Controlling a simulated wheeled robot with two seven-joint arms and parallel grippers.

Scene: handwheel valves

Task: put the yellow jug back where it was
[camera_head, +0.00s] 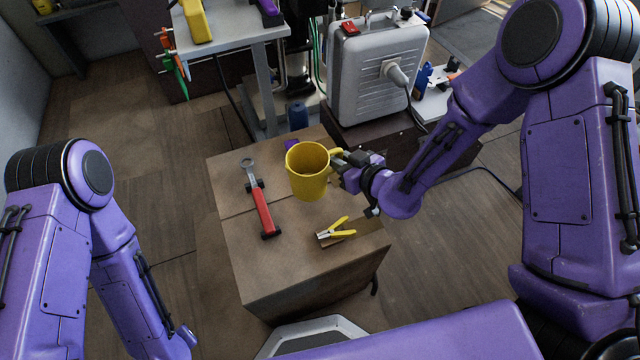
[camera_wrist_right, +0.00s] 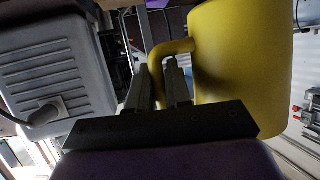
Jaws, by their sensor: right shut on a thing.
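The yellow jug (camera_head: 309,176) is upright over the far right part of the wooden box top, its open mouth facing up. Its handle points right, toward my right gripper (camera_head: 341,165). The right gripper is shut on the jug's handle. In the right wrist view the jug (camera_wrist_right: 238,70) fills the upper right, and the fingers (camera_wrist_right: 170,82) are at its handle. I cannot tell whether the jug's base touches the box top. My left arm comes in at the lower left of the head view, but its gripper is not in view.
On the box top (camera_head: 240,235) lie a red-handled tool (camera_head: 262,212) left of the jug and yellow-handled pliers (camera_head: 336,231) in front. A small purple thing (camera_head: 291,145) is behind the jug. A grey case (camera_head: 378,75) and a white table (camera_head: 235,32) stand beyond.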

